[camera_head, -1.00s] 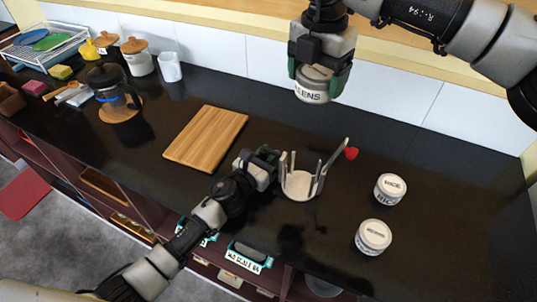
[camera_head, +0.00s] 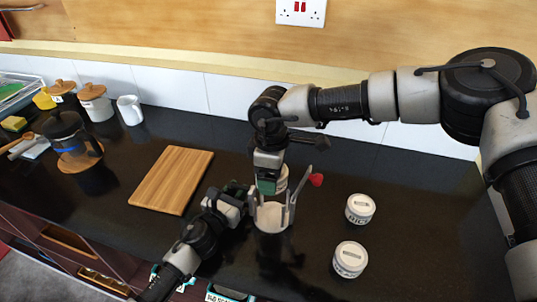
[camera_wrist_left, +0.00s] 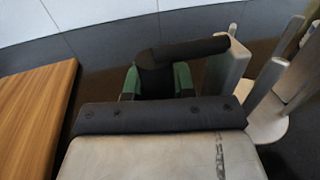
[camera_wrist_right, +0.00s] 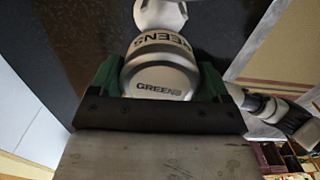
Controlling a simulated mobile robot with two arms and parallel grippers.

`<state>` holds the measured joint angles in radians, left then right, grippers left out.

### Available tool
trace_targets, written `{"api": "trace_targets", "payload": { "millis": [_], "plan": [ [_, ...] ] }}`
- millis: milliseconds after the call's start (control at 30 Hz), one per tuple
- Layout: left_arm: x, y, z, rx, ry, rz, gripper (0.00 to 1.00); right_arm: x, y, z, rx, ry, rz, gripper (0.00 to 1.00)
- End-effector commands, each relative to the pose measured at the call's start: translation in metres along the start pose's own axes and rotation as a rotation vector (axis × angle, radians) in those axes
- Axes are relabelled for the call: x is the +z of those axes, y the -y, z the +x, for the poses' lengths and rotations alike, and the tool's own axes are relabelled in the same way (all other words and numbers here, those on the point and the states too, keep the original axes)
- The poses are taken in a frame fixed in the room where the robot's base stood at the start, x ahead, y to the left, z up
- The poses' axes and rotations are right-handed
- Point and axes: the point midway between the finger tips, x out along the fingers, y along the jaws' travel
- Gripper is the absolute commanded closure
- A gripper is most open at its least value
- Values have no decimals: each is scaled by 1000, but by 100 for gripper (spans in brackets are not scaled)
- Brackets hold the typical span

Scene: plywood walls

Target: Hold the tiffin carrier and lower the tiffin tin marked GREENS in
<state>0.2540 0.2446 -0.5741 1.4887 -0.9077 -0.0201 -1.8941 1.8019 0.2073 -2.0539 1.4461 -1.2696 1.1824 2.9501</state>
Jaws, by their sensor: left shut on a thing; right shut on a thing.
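The tiffin carrier (camera_head: 271,220), a pale round base with upright posts, stands on the dark counter. My left gripper (camera_head: 246,197) is shut on a post at its left side; the posts also show in the left wrist view (camera_wrist_left: 233,70). My right gripper (camera_head: 270,184) is shut on the tin marked GREENS (camera_wrist_right: 160,78), a white and grey round tin. In the head view the tin (camera_head: 282,178) is partly hidden behind the gripper, at the top of the carrier posts. The right wrist view shows the pale carrier base (camera_wrist_right: 160,14) beyond it. How deep the tin sits between the posts is unclear.
Two more lidded tins (camera_head: 360,209) (camera_head: 350,259) stand to the right of the carrier. A red item (camera_head: 316,180) shows by the tall post. A wooden board (camera_head: 172,180) lies to the left. A coffee press (camera_head: 70,138), jars and a white mug (camera_head: 130,110) stand farther left.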

Motion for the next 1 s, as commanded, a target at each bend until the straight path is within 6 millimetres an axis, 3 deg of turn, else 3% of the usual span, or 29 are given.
{"api": "trace_targets", "payload": {
  "millis": [567,1000],
  "plan": [
    [0,0,0,1,0,0,100,2,0,8,1,0,60,53],
    [0,0,0,0,0,0,100,2,0,36,1,0,59,53]
  ]
}}
